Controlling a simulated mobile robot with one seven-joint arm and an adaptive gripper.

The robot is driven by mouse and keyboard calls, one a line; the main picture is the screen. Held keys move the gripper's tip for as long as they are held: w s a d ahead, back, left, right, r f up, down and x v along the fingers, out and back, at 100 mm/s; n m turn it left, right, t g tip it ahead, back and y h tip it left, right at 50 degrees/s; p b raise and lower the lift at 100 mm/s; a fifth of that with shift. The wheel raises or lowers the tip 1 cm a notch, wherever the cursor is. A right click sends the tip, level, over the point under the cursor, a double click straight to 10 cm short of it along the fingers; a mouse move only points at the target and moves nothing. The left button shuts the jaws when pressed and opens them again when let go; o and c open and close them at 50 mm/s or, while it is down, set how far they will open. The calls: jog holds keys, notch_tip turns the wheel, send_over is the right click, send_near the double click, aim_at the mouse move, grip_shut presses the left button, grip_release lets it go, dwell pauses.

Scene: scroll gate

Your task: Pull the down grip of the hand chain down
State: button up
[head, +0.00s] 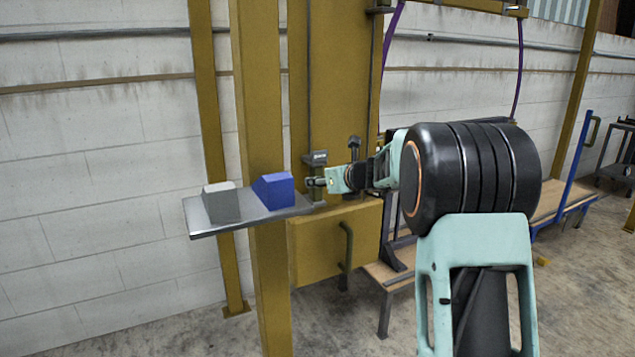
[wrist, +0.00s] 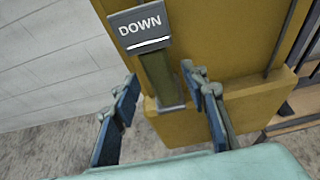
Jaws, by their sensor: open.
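The down grip (wrist: 158,78) hangs under a grey plate marked DOWN (wrist: 140,27) in the wrist view. It is an olive bar with a grey flange (wrist: 171,108) at its lower end. In the head view the plate (head: 316,158) sits on a thin dark vertical line in front of the yellow panel, and my gripper partly hides the bar below it. My gripper (wrist: 162,80) is open, with one finger on each side of the bar and gaps visible. In the head view its fingertips (head: 312,182) are just below the plate.
A metal shelf (head: 195,222) with a grey block (head: 221,205) and a blue block (head: 274,190) stands close left of my gripper. A second dark grip (head: 353,147) is to the right, partly behind my arm. A yellow post (head: 262,100) and a green handle (head: 347,245) are nearby.

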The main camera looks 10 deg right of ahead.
jog(key=v, duration=0.8)
jog(key=shift+s, duration=0.1)
